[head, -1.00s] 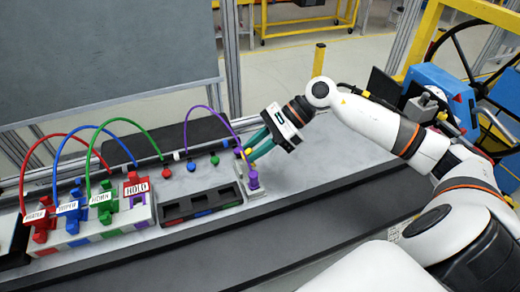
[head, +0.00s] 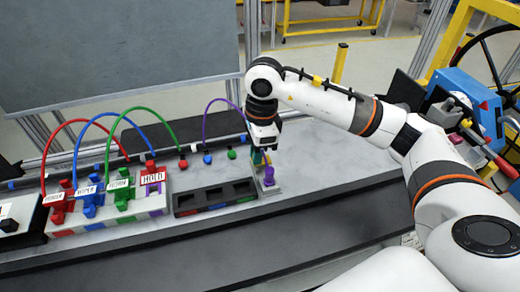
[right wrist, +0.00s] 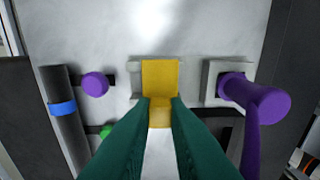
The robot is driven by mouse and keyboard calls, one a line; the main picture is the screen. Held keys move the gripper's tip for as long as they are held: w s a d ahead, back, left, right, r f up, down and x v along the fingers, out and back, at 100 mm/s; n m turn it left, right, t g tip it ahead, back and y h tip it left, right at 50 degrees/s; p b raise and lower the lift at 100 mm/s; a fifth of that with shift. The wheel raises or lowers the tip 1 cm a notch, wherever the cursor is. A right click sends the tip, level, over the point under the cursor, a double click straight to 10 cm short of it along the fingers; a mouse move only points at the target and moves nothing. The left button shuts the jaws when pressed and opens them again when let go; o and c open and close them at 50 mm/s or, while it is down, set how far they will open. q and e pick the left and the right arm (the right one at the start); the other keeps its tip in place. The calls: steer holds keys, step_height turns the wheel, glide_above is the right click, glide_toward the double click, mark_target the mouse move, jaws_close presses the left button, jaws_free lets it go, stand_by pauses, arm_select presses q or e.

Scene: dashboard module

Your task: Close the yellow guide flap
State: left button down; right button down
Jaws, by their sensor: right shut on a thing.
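The yellow guide flap (right wrist: 160,78) shows in the middle of the right wrist view as a flat yellow plate with a small block at its lower edge. My right gripper (right wrist: 160,112) has its green fingers closed on that lower block. In the head view my right gripper (head: 262,158) points down at the right end of the fixture, and its fingers mostly hide the flap. A purple plug (head: 268,177) stands in a grey holder just in front of it; it also shows in the right wrist view (right wrist: 262,102), right of the flap. My left gripper is out of view.
A dark tray with open pockets (head: 215,193) lies left of the gripper. A white block with labelled coloured plugs (head: 155,201) and looped cables stands further left. A purple knob (right wrist: 95,84) is left of the flap. The grey worktop (head: 330,160) to the right is clear.

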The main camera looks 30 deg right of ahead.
steer(key=shift+a+f+h, duration=0.15)
steer(key=shift+f+h, duration=0.05)
steer(key=shift+h, duration=0.3)
steer(key=shift+f, duration=0.1)
steer(key=c, duration=1.4)
jaws_free()
step_height(320, 180, up, 12)
steer(key=b, duration=0.1)
steer(key=shift+a, duration=0.2)
steer(key=shift+w, duration=0.1)
